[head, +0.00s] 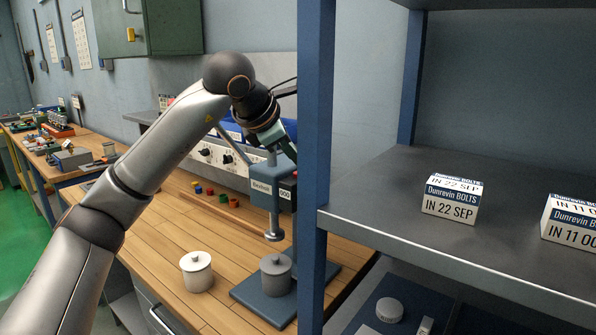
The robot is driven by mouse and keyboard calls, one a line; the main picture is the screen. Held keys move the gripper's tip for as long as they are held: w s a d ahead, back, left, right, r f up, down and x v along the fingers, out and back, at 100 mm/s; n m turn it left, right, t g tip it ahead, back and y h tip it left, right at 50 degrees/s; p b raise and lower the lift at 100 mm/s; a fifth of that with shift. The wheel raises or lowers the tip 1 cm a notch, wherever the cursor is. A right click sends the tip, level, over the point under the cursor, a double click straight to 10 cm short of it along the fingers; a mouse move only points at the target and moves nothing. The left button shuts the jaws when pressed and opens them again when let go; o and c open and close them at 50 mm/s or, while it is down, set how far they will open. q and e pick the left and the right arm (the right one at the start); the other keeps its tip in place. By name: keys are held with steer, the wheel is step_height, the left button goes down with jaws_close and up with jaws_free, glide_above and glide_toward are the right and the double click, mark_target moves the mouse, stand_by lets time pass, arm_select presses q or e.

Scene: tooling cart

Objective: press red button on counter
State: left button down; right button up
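My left arm reaches in from the left over the wooden bench (185,235). Its gripper (284,146) is at the blue bench press (262,193), close to the top of its head. The blue shelf post partly hides the gripper, and its fingers cannot be made out. A small red spot (294,173) shows on the side of the press head, at the post's edge; I cannot tell if it is the red button. Small coloured pieces lie on the bench left of the press, one of them orange-red (234,203). My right gripper is out of view.
A blue shelf post (314,180) stands right beside the press. The grey shelf (385,205) holds two labelled boxes (452,200) (572,220). A lidded pot (196,271) stands left of the press base. A panel with dials (205,154) is behind. The bench's front left is clear.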

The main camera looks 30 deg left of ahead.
arm_select(q)
step_height(320, 180, up, 5)
steer(key=p, duration=0.5)
stand_by(0.8)
